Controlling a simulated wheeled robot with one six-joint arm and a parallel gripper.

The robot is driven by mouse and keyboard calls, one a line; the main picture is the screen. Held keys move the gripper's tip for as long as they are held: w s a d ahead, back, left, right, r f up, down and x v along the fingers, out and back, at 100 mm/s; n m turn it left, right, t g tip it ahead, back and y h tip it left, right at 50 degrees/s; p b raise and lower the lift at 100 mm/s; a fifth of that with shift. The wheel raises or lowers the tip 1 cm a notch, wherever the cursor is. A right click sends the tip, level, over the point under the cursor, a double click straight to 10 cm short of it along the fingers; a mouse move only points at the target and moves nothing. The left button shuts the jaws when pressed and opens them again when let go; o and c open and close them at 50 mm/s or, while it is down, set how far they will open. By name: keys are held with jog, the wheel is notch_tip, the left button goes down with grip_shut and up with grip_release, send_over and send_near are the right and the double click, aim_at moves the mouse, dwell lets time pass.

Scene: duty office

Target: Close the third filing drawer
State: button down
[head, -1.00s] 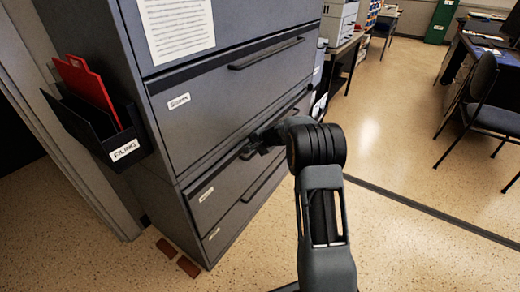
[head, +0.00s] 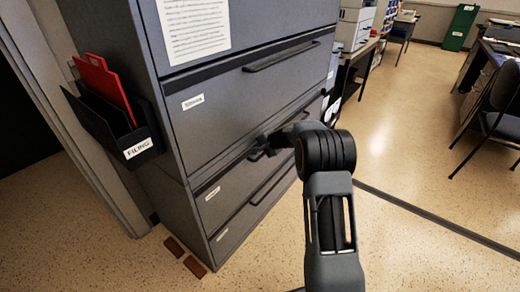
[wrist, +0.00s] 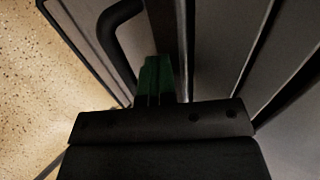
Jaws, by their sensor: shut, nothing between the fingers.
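The grey filing cabinet (head: 165,150) stands left of centre in the head view, with its drawers stacked. The third drawer (head: 228,186), with a small white label, is low on the front, above the bottom drawer (head: 235,228). It looks close to flush, but my arm hides part of it and I cannot tell if a gap remains. My gripper (head: 262,150) is at the upper part of this drawer front, shut and empty. In the wrist view its green-tinted fingertips (wrist: 155,78) are together, close beside a drawer face and a dark curved handle (wrist: 115,35). Contact is unclear.
A filing holder (head: 135,140) with red folders hangs on the cabinet's left side. Chairs (head: 495,110) and desks are at the right. The speckled floor (head: 410,150) between is clear.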

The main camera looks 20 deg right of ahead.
jog(key=s+d+f+p+v, duration=0.1)
jog(key=f+p+v, duration=0.1)
jog(key=v, duration=1.1)
jog(key=s+a+r+n+g+p, duration=0.1)
jog(key=s+a+r+n+p, duration=0.15)
jog(key=s+r+p, duration=0.35)
jog(key=s+a+r+n+g+h+p, duration=0.1)
jog(key=s+a+r+p, duration=0.25)
jog(key=r, duration=0.45)
jog(key=s+a+r+n+g+p, duration=0.1)
jog(key=s+a+r+n+p, duration=0.1)
jog(key=s+a+r+p, duration=0.3)
jog(key=s+r+n+g+h+p, duration=0.1)
jog(key=s+r+n+h+p, duration=0.3)
jog(key=s+r+p, duration=1.1)
jog(key=shift+d+n+h+p, duration=0.3)
jog(key=shift+n, duration=0.15)
jog(key=shift+r, duration=0.15)
